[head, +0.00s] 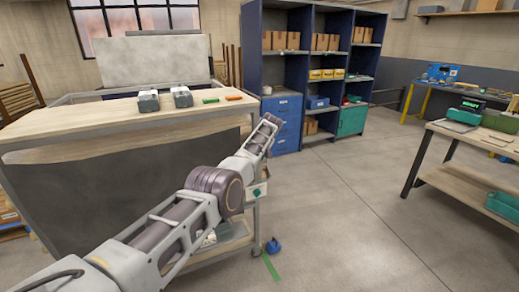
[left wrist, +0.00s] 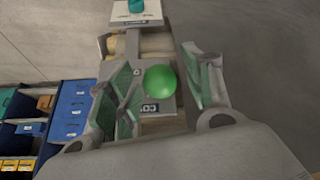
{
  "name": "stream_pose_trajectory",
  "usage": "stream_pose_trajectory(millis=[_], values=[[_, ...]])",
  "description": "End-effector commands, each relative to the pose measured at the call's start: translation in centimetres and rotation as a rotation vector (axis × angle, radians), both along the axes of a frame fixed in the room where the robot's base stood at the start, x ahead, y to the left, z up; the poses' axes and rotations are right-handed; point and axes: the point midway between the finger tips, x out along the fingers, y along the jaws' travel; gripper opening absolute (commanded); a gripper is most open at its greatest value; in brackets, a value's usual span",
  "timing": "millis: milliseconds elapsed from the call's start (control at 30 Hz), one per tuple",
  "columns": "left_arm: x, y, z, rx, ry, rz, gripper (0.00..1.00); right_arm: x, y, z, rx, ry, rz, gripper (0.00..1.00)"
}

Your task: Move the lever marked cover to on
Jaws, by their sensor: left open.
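A round green lever knob (left wrist: 160,80) shows in the left wrist view. Beside it is a light label (left wrist: 150,107) whose visible letters start with "CO"; the rest is hidden behind a finger. My left gripper (left wrist: 163,87) is open, with one finger on each side of the knob in this view. I cannot tell whether a finger touches it. A second, teal knob (left wrist: 136,6) with a small label shows at the top edge. In the head view my left arm reaches past the bench's right end; the lever is not clear there. My right gripper is not in view.
A wooden-topped bench (head: 60,122) stands at the left with grey-white parts (head: 148,101) on it. A blue shelf unit (head: 300,70) is behind. A small blue object (head: 273,246) lies on the floor near a green strip. The floor to the right is clear up to another table (head: 448,131).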

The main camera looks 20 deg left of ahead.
Motion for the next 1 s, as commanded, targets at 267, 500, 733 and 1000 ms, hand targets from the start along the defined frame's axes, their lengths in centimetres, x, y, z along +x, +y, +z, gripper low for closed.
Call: stream_pose_trajectory(millis=[267, 500, 733, 1000], values=[[-0.2, -0.4, 0.7, 0.001, 0.000, 0.000, 0.51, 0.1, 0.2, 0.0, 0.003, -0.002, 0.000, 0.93], [-0.5, -0.9, 1.7, 0.000, 0.000, -0.001, 0.51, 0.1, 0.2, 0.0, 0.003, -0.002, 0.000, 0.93], [-1.0, -1.6, 3.3, 0.000, -0.002, 0.000, 0.51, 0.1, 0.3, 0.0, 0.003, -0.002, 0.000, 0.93], [-1.7, -2.8, 5.8, 0.000, -0.003, -0.001, 0.51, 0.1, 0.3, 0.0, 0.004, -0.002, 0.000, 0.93]])
